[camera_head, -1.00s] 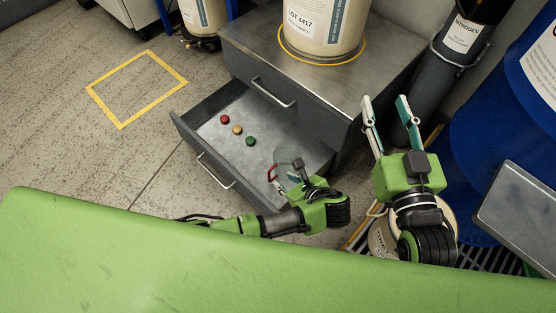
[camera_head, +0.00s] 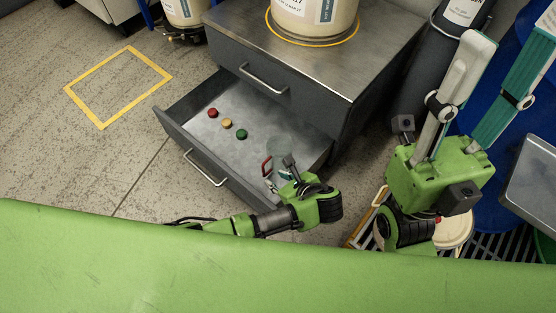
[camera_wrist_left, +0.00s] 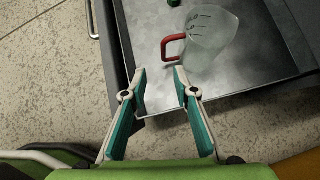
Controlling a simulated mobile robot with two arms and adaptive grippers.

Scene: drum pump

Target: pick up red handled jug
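The clear jug (camera_head: 281,148) with a red handle (camera_head: 265,164) stands in the open drawer, near its right front corner. In the left wrist view the jug (camera_wrist_left: 212,38) is beyond my fingertips, with its red handle (camera_wrist_left: 172,46) to the left and graduation marks on its wall. My left gripper (camera_wrist_left: 160,73) is open and empty, its fingers pointing toward the handle and apart from it. In the head view my left gripper (camera_head: 284,180) partly covers the jug's lower part. My right gripper (camera_head: 512,45) is raised at the right, open and empty.
The open drawer (camera_head: 225,160) also holds a red, a yellow and a green knob-like piece (camera_head: 227,123) toward its left. A drum (camera_head: 315,20) stands on the cabinet top (camera_head: 350,60). A dark cylinder and blue drum are at the right. A green surface (camera_head: 200,270) fills the foreground.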

